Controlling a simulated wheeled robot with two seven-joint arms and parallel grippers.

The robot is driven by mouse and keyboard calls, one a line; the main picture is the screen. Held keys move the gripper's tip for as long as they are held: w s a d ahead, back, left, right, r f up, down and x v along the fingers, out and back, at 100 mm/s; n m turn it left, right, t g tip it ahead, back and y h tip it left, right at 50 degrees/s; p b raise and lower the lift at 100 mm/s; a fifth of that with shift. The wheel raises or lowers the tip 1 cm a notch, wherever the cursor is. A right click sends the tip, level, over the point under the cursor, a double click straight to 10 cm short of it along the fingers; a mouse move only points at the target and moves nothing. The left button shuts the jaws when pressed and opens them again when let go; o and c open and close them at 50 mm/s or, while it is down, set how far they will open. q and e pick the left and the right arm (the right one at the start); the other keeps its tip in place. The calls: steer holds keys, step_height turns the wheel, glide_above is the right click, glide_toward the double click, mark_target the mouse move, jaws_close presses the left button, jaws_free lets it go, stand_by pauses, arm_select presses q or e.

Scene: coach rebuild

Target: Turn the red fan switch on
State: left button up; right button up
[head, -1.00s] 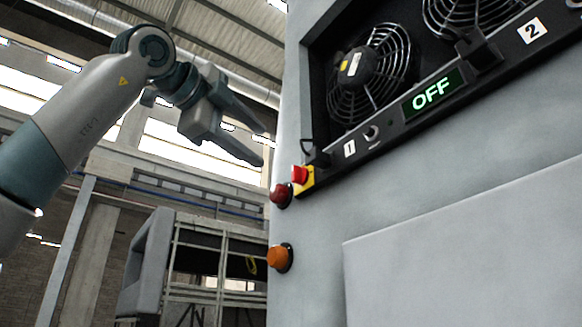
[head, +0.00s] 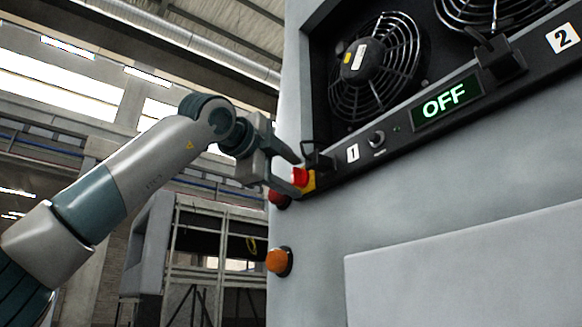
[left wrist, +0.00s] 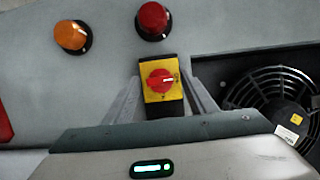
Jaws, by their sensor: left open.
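The red fan switch (head: 300,177) is a red rotary knob on a yellow plate at the left end of the black fan panel. It also shows in the left wrist view (left wrist: 160,81), with its white mark lying about level. The display (head: 446,102) on the panel reads OFF in green. My left gripper (head: 294,174) is open, its fingers pointing at the switch. In the left wrist view the fingers (left wrist: 160,100) stand on either side of the yellow plate. I cannot tell whether they touch the knob. My right gripper is not in view.
A red lamp (head: 279,198) and an orange lamp (head: 279,261) stick out of the grey cabinet (head: 400,240) near the switch. A caged fan (head: 374,68) and a black latch (head: 318,157) are close to the right.

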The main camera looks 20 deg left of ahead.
arm_select(q)
steer(key=shift+w, duration=0.1)
steer(key=shift+c, duration=0.4)
steer(key=c, duration=1)
steer(key=shift+f, duration=0.1)
